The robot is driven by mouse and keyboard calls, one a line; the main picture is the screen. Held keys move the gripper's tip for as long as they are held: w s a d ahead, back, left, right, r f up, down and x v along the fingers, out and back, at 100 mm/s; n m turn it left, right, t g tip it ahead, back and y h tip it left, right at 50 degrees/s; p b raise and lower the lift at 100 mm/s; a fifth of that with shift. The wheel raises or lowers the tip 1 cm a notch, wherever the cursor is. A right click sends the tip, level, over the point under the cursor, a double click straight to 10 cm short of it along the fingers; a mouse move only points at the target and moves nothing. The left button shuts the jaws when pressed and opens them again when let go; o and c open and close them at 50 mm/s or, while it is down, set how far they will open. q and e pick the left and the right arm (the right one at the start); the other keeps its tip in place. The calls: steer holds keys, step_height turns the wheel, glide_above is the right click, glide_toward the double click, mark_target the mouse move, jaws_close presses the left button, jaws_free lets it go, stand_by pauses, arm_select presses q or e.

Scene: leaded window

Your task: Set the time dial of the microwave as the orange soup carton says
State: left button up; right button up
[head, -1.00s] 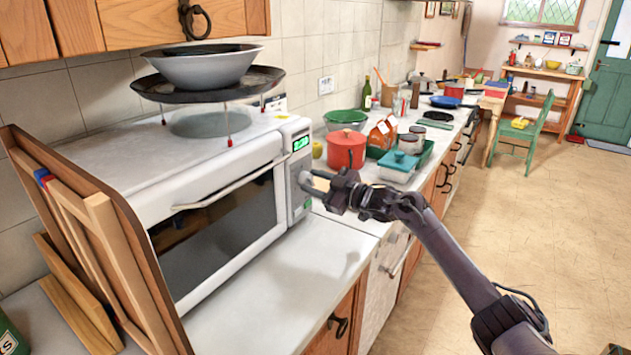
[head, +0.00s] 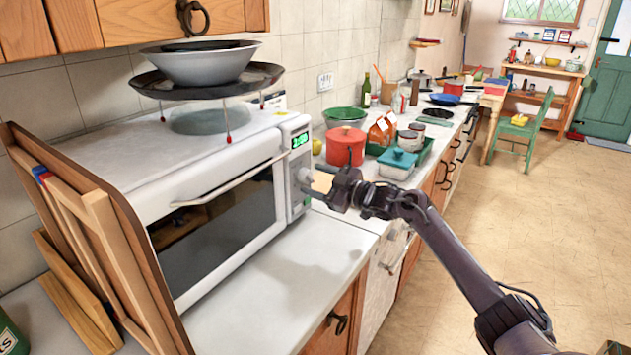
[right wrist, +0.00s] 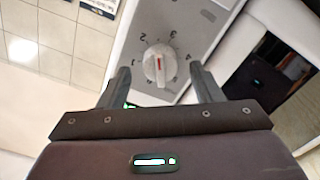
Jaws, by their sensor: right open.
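The white microwave (head: 215,185) stands on the left counter, its control panel at the right end with a lit green display (head: 300,140) too small to read surely. My right gripper (head: 312,182) is in front of this panel and hides part of it. In the right wrist view the time dial (right wrist: 157,66) is a pale knob with a red mark pointing up, between what look like 2 and 3. The open fingers (right wrist: 163,85) lie either side of the dial's lower part; contact cannot be told. Orange cartons (head: 382,130) stand farther back; their print is unreadable. My left gripper is not in view.
A red pot (head: 345,147) and a teal-lidded box (head: 397,163) stand beyond the gripper. The counter before the microwave (head: 290,275) is clear.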

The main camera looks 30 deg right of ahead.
steer(key=b+v, duration=0.1)
steer(key=v, duration=0.6)
stand_by(0.6)
